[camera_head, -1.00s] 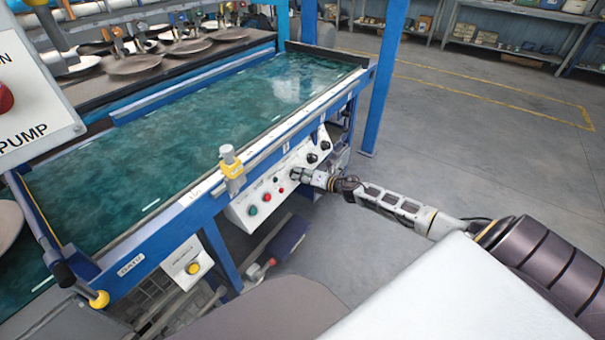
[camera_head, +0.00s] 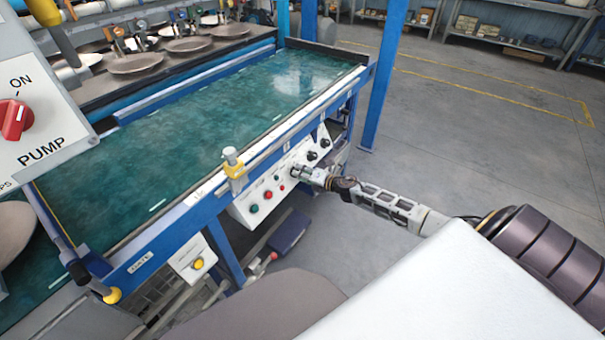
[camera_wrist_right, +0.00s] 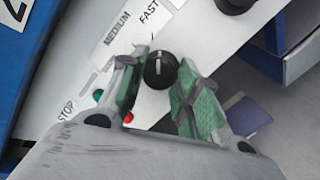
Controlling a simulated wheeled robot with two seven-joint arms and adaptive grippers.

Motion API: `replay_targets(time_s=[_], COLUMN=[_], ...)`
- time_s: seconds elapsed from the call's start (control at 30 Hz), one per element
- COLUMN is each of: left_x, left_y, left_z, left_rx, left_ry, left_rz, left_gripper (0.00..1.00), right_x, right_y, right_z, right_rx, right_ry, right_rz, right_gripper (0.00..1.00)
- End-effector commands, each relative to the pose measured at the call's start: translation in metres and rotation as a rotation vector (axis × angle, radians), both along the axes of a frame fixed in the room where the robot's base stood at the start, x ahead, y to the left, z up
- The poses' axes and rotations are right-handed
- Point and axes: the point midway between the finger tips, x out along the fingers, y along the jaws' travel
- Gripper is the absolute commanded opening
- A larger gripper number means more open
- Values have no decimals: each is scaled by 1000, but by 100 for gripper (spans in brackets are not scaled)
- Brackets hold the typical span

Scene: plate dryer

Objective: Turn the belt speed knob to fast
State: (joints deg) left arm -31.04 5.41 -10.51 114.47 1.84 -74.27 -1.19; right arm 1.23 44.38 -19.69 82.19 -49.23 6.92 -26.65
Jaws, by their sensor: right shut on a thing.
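The belt speed knob (camera_wrist_right: 160,70) is round and black, on a white control panel (camera_head: 265,180) below the belt's near edge. In the right wrist view, the labels STOP, MEDIUM and FAST run beside the knob, with FAST above it. A small pale mark shows near the knob's top edge; its exact setting is hard to read. My right gripper (camera_wrist_right: 158,88) is shut on the knob, with a green-padded finger on each side. In the head view, the right gripper (camera_head: 305,173) is at the panel and covers the knob. My left gripper is out of view.
Other black knobs (camera_head: 312,156) sit to the right on the panel; green and red buttons (camera_head: 267,195) sit to the left. A pump switch box (camera_head: 35,120) is at far left. Floor is clear at right.

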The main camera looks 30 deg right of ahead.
Motion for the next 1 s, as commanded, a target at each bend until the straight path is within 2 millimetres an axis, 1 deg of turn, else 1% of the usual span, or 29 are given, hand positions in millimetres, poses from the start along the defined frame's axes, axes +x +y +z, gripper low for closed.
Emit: replay_targets(time_s=[0.07, 0.1, 0.23, 0.27, 0.7, 1.0], left_x=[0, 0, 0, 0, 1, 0], left_y=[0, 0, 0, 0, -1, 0], left_z=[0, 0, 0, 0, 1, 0], left_rx=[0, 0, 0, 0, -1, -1], left_ry=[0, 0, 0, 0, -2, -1], left_rz=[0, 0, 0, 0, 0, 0], left_gripper=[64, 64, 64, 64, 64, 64], right_x=[1, 1, 0, 0, -1, -13], right_y=[-2, -2, -1, -1, -1, -5], right_z=[0, 0, 0, 0, 0, 4], right_rx=[-1, -1, -2, -2, -1, -2], right_ry=[-1, -1, -1, -1, 0, 0], right_rz=[-3, -3, -2, -2, 0, -1], right_gripper=[8, 36, 52, 54, 54, 54])
